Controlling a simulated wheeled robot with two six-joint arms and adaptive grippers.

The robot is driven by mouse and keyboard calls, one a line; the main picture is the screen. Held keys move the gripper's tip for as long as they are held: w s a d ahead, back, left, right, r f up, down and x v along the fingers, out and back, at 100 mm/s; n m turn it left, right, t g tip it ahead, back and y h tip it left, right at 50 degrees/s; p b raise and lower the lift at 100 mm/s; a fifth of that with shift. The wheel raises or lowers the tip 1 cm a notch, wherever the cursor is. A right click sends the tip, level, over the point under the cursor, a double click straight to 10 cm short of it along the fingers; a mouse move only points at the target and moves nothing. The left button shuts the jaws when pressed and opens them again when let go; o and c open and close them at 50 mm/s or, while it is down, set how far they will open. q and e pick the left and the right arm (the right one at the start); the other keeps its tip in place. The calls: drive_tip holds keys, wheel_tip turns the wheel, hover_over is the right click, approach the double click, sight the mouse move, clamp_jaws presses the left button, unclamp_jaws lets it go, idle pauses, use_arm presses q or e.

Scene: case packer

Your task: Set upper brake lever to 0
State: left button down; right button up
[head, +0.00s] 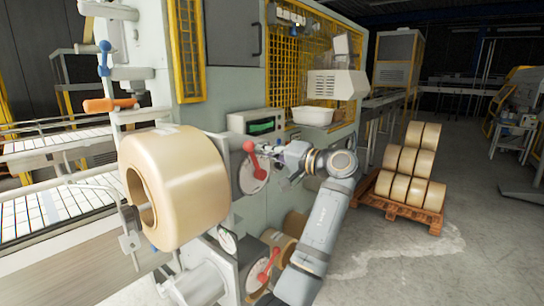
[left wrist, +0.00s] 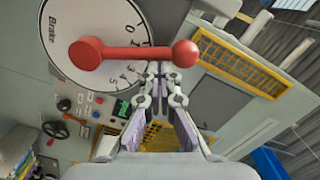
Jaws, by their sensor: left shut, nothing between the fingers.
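The upper brake lever (head: 255,156) is red and sits on a round white dial (head: 250,176) on the machine front. In the left wrist view the lever (left wrist: 135,54) runs across the dial (left wrist: 62,25) from its hub at left to a ball knob at right. It crosses the scale between the 0 and 1 above and the 3, 4 and 5 below, hiding part of it. My left gripper (head: 283,153) is just right of the lever. In the left wrist view its fingers (left wrist: 161,82) are shut and empty, with the tips close to the lever; contact cannot be told.
A second red lever (head: 268,265) is lower on the machine. A large tan tape roll (head: 185,180) juts out left of the upper dial. A white bin (head: 313,116) is above my arm. A pallet (head: 405,211) with stacked rolls stands at right, with open floor around it.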

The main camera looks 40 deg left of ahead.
use_arm(q)
drive_tip(key=n+b, duration=0.1)
drive_tip(key=s+n+b, duration=0.1)
drive_tip(key=shift+s+d+f+b, duration=0.2)
drive_tip(key=shift+s+f+b, duration=0.1)
drive_tip(key=shift+f+b, duration=0.1)
drive_tip(key=shift+s+f+n+b, duration=0.15)
drive_tip(key=shift+s+n+b, duration=0.45)
drive_tip(key=shift+n+b, duration=0.45)
drive_tip(key=shift+s+a+b, duration=0.1)
drive_tip(key=shift+s+b, duration=0.05)
drive_tip(key=shift+b, duration=0.2)
